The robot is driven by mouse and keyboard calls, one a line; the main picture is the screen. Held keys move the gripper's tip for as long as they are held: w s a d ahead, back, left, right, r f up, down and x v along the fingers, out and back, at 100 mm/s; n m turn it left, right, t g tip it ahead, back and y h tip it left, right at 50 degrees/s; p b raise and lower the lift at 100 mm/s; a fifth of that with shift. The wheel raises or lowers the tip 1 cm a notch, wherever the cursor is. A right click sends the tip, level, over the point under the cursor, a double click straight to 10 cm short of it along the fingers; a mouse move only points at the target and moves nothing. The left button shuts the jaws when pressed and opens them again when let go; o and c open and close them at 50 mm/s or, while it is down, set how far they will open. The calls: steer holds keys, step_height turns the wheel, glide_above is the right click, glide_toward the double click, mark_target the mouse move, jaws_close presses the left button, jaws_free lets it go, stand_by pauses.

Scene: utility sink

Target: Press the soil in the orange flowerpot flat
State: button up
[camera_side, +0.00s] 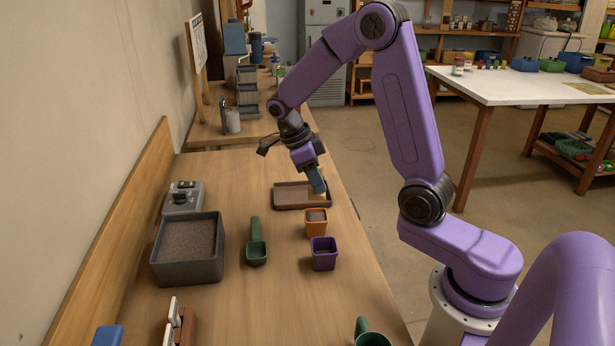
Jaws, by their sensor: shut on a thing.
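The orange flowerpot (316,229) stands upright on the wooden bench, with grey-brown soil (316,216) showing inside its rim. I cannot tell how level the soil is. My gripper (316,181) points down behind the pot, above the right part of a shallow brown tray (285,206). It is shut on a small tan block (321,190), mostly hidden by the blue-grey fingers. The block is apart from the orange pot; I cannot tell whether it touches the tray.
A purple pot (323,262) stands just in front of the orange one. A green scoop (256,250) lies to the left, beside a grey bin (187,272) of soil. Another green scoop (368,334) is at the front edge. Bare bench lies between them.

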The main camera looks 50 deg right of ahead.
mark_target(312, 191)
stand_by(0.4)
steer(key=shift+f, duration=3.3)
steer(key=shift+f, duration=0.25)
steer(key=shift+r, duration=0.1)
steer(key=shift+r, duration=3.7)
